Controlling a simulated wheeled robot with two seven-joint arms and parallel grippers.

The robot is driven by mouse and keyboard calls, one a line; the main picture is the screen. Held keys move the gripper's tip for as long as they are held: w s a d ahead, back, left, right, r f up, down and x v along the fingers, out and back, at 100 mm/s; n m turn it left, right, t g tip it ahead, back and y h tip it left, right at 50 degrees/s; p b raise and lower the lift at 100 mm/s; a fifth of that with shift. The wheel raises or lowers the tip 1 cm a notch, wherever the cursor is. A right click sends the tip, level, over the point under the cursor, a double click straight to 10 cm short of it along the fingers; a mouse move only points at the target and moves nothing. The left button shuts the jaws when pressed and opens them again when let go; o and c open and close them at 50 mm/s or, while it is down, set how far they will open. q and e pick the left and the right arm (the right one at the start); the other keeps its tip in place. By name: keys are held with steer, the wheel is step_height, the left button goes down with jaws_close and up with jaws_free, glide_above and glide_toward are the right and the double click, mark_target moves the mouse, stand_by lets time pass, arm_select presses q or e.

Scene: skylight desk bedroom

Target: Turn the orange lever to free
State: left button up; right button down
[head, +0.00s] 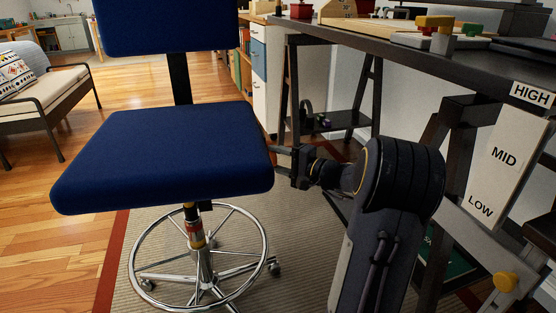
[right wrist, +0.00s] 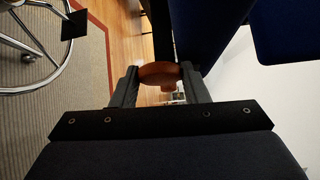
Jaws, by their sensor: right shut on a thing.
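The orange lever (right wrist: 158,72) shows in the right wrist view as a rounded orange-brown piece between the two fingertips of my right gripper (right wrist: 160,82). The gripper is shut on it. In the head view my right gripper (head: 281,160) reaches leftward to the right side of the blue chair seat (head: 165,155). The lever cannot be made out there; the gripper and seat edge hide it. I cannot read the lever's setting or any marking for free. My left gripper is not in view.
The chair's chrome foot ring (head: 140,240) and wheeled base stand on a grey rug (head: 300,285). A dark desk (head: 400,45) with trestle legs stands close on the right. Open wooden floor (head: 70,215) lies left.

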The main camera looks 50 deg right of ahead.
steer(key=c, duration=0.8)
jaws_free()
steer(key=s, duration=0.2)
steer(key=s+d+p, duration=0.1)
steer(key=s, duration=0.2)
steer(key=s+p, duration=0.1)
steer(key=s, duration=0.1)
steer(key=shift+s+d+r, duration=0.2)
steer(key=shift+s, duration=0.15)
